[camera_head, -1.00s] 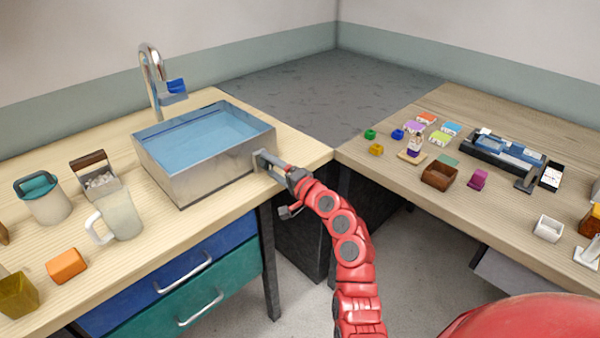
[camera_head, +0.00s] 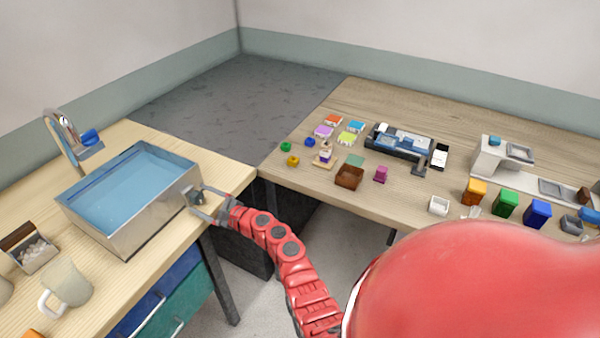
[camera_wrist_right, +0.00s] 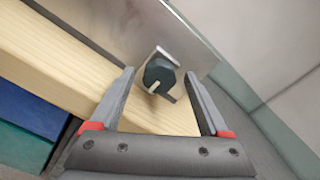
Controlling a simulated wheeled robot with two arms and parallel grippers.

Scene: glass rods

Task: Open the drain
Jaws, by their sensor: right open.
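A metal sink (camera_head: 160,220) filled with blue water stands on the wooden counter at the left. A dark drain knob (camera_wrist_right: 158,72) with a pale stripe sits on a metal plate on the sink's outer wall. My right gripper (camera_head: 199,202) is at that wall. In the right wrist view its open fingers (camera_wrist_right: 160,77) lie to either side of the knob, with gaps visible; I cannot tell how deep the knob is between them. In the head view the knob is small and partly hidden by the gripper. My left gripper is not in view.
A faucet (camera_head: 68,140) rises behind the sink. A mug (camera_head: 68,284) and a box of pale pieces (camera_head: 32,252) stand at the left. The right table (camera_head: 300,205) carries several small coloured objects and devices. The counter edge lies just below my right gripper.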

